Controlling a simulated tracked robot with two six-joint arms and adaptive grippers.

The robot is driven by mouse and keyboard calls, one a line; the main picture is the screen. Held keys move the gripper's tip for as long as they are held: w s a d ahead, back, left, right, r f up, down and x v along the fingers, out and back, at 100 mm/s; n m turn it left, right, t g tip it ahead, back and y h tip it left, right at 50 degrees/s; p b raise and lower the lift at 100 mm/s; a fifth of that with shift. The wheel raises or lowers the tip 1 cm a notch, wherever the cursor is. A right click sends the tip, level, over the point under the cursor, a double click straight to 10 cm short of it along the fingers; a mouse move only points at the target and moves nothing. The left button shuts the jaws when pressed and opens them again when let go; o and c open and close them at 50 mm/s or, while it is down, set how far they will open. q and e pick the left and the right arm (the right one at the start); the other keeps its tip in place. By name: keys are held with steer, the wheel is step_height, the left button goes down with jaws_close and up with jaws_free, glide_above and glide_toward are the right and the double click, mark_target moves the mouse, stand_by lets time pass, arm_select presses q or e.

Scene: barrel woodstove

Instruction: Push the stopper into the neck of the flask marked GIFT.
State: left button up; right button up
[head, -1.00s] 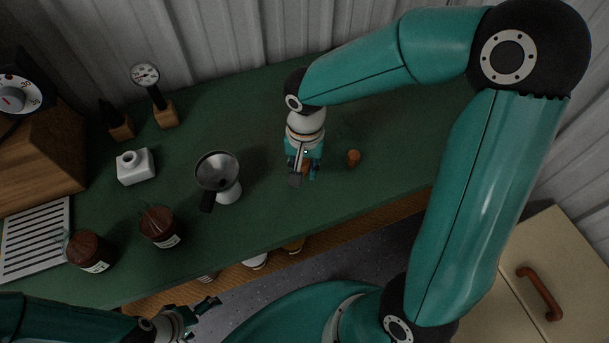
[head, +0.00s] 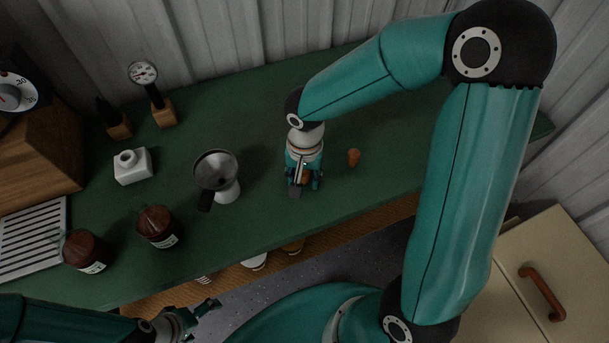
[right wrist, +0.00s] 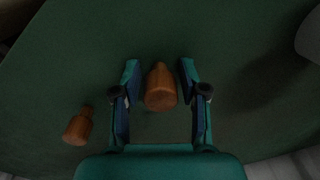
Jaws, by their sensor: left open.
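Two orange-brown stoppers are on the green bench. One stopper (right wrist: 161,88) stands between the fingers of my right gripper (right wrist: 157,82), which is open with a gap on each side. In the head view that gripper (head: 303,187) mostly hides it. The other stopper (head: 353,157) is to the right; it also shows in the right wrist view (right wrist: 78,127). Candidate flasks are a white square one (head: 132,167), two brown labelled ones (head: 158,227) (head: 85,251) and a white one (head: 228,192) under a funnel. I cannot read GIFT on any. My left gripper (head: 208,308) is open, empty, off the bench's front edge.
A dark funnel (head: 215,170) with a handle is left of my right gripper. A gauge on a wooden block (head: 163,112), a wooden-cased dial box (head: 35,150) and a slatted tray (head: 40,225) are at the left. The bench's back middle is clear.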

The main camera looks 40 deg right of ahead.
mark_target(307, 176)
steer(key=shift+o, duration=0.2)
steer(key=shift+r+p, duration=0.2)
steer(key=shift+p, duration=0.4)
step_height(307, 176, up, 17)
steer(key=s, duration=0.1)
steer(key=shift+f, duration=0.2)
steer(key=shift+s+d, duration=0.15)
